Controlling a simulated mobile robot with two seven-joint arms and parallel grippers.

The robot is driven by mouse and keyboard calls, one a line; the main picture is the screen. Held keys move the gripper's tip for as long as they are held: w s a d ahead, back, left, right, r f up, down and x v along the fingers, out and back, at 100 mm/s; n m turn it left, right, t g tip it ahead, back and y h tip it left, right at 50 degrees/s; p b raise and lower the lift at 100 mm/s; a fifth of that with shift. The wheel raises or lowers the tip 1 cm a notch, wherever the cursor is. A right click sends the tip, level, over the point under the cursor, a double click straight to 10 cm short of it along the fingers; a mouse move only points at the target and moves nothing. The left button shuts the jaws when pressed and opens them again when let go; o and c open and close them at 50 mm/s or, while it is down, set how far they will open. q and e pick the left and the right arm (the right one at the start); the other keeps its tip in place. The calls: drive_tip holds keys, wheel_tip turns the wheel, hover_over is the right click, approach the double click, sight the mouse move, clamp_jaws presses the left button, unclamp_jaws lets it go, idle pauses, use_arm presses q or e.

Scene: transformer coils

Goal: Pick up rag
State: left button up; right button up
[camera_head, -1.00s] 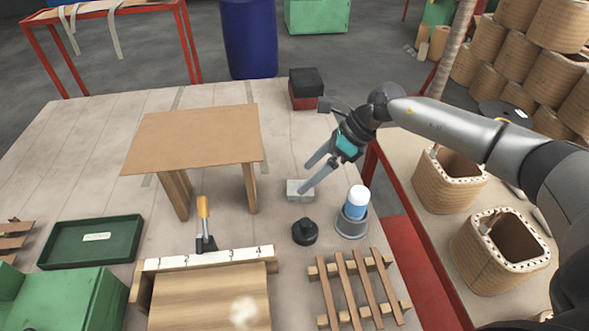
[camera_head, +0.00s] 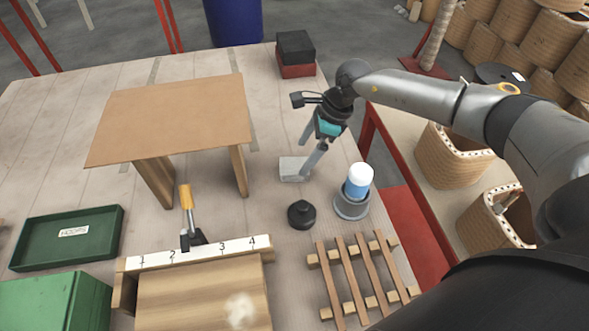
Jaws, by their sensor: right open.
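A small light-grey folded piece, which looks like the rag (camera_head: 290,170), lies on the light wooden tabletop (camera_head: 60,120), right of the small brown stand. My right gripper (camera_head: 304,162) points down at it with its fingers apart and nothing seen between them. One fingertip is at the right edge of the grey piece and overlaps it in the picture; I cannot tell whether it touches. My left gripper is out of view.
A blue-and-white bottle in a grey holder (camera_head: 352,206) and a black knob-like object (camera_head: 301,214) stand close by. A slatted wooden rack (camera_head: 362,277), numbered box (camera_head: 200,252), brown stand (camera_head: 170,115), green tray (camera_head: 68,238) and black-and-red box (camera_head: 296,53) surround the area.

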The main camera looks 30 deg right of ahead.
sight(296, 166)
drive_tip(key=b+x, duration=0.1)
drive_tip(key=x, duration=0.4)
drive_tip(key=shift+w+f, duration=0.15)
drive_tip(key=shift+f, duration=0.05)
drive_tip(key=c, duration=1.3)
